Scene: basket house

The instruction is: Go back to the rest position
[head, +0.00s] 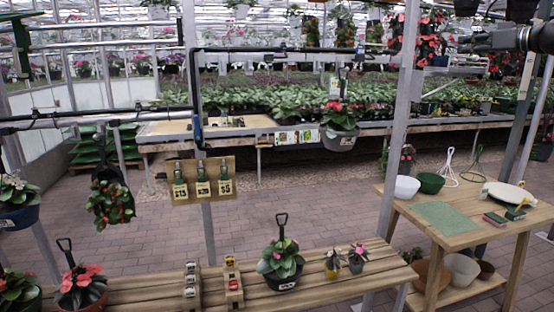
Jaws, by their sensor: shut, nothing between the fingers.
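My gripper (466,43) is at the upper right of the head view. It is dark, reaches in from the right edge and points left. It is shut and empty, held high above the wooden side table (455,235), apart from everything on it. The arm behind it is mostly cut off by the picture's edge.
A slatted wooden bench (335,284) with potted plants crosses the front. The side table bears a white bowl (407,187), a green bowl (431,183) and a green mat (446,217). A metal post (397,150) and hanging pots stand between. Brick floor behind is clear.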

